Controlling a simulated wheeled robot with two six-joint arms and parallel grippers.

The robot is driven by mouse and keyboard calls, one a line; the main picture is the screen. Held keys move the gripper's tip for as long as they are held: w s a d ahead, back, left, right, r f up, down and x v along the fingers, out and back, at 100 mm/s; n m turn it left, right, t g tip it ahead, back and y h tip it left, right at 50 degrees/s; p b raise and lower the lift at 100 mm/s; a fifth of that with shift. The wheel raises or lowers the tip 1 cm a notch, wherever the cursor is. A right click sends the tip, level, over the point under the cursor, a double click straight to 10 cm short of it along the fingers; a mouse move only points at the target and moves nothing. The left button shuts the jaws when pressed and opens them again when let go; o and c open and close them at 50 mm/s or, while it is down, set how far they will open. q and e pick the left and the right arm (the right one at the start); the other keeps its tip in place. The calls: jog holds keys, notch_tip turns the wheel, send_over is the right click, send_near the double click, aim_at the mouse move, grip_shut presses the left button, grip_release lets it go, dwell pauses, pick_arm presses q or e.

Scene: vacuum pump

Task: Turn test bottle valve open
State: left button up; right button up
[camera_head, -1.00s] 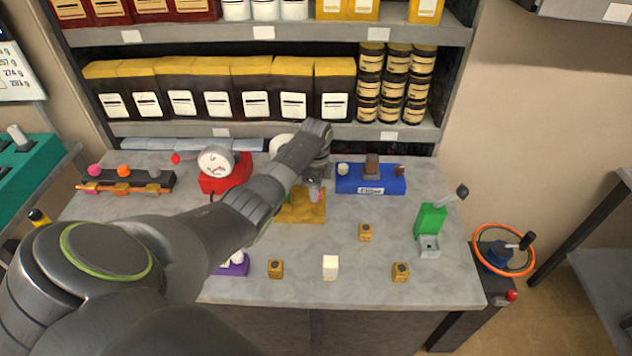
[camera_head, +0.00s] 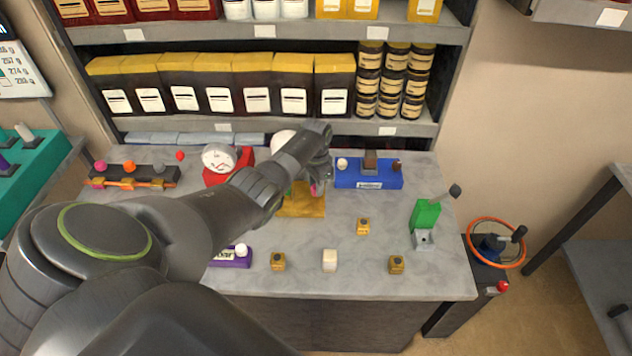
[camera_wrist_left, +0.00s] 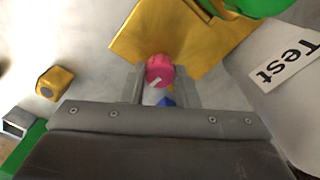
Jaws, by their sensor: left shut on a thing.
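My left gripper (camera_head: 320,182) reaches over the yellow stand (camera_head: 302,207) near the middle of the bench. In the left wrist view the two fingers of the gripper (camera_wrist_left: 159,88) are on either side of a pink valve knob (camera_wrist_left: 160,71) with a pale mark, and are shut on it. The knob lies by the edge of the yellow stand (camera_wrist_left: 150,40). A white bottle labelled "Test" (camera_wrist_left: 260,95) is at the right of that view; in the head view its white top (camera_head: 283,141) shows behind my arm, which hides most of it. My right gripper is not in view.
A blue block (camera_head: 370,180) stands right of the stand and a red gauge unit (camera_head: 217,180) left. Loaded shelves (camera_head: 270,127) are behind.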

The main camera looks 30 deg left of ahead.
pick_arm(q)
jog(key=shift+n, duration=0.5)
jog(key=o, duration=1)
jog(key=shift+c, duration=0.2)
jog(key=shift+r, duration=0.1)
jog(key=shift+r, duration=0.25)
notch_tip(320, 180, up, 17)
jog(key=b, duration=0.2)
jog(key=shift+f, duration=0.15)
